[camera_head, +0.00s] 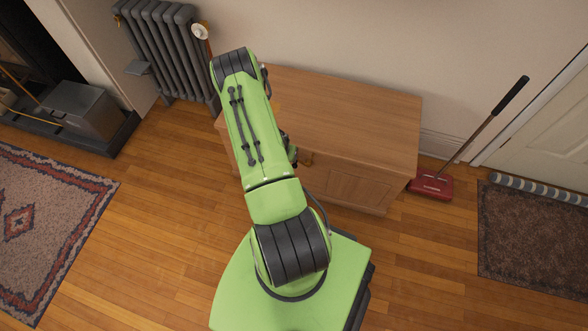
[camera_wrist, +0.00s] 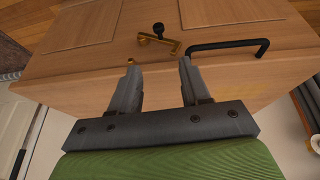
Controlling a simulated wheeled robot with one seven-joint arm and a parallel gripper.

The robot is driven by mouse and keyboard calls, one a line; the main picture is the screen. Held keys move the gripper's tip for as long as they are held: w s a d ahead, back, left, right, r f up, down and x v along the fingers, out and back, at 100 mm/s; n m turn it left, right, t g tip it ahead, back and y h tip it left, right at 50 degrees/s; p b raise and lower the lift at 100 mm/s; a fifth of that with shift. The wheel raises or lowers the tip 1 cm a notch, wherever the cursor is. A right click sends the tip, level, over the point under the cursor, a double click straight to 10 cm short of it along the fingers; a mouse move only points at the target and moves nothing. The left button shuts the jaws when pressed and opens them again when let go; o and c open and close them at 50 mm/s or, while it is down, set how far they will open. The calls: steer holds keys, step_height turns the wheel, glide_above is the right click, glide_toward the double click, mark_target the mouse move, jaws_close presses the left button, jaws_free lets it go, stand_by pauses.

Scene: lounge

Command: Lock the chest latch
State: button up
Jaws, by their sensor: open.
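The wooden chest (camera_head: 350,115) stands against the wall, partly hidden by my arm in the head view. In the wrist view its panelled front (camera_wrist: 222,10) is at the top. The brass latch (camera_wrist: 160,40) with a black knob sits on the chest near the middle, beyond my fingertips. A small brass piece (camera_wrist: 130,61) shows by my left fingertip. A black bar handle (camera_wrist: 228,47) is right of the latch. My gripper (camera_wrist: 159,65) is open, with nothing between its fingers; I cannot tell whether a finger touches the chest. In the head view my arm mostly hides the gripper.
A grey radiator (camera_head: 168,50) stands left of the chest. A red floor sweeper (camera_head: 432,185) with a long handle stands at its right end. A brown mat (camera_head: 535,240) lies at right and a patterned rug (camera_head: 50,220) at left. The wooden floor between them is mostly clear.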

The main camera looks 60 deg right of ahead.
mark_target(294, 165)
steer(key=b+x, duration=0.5)
steer(key=x, duration=1)
steer(key=shift+s+d+f+b, duration=0.1)
steer(key=shift+f+b, duration=0.3)
jaws_close()
steer(key=shift+r, duration=0.1)
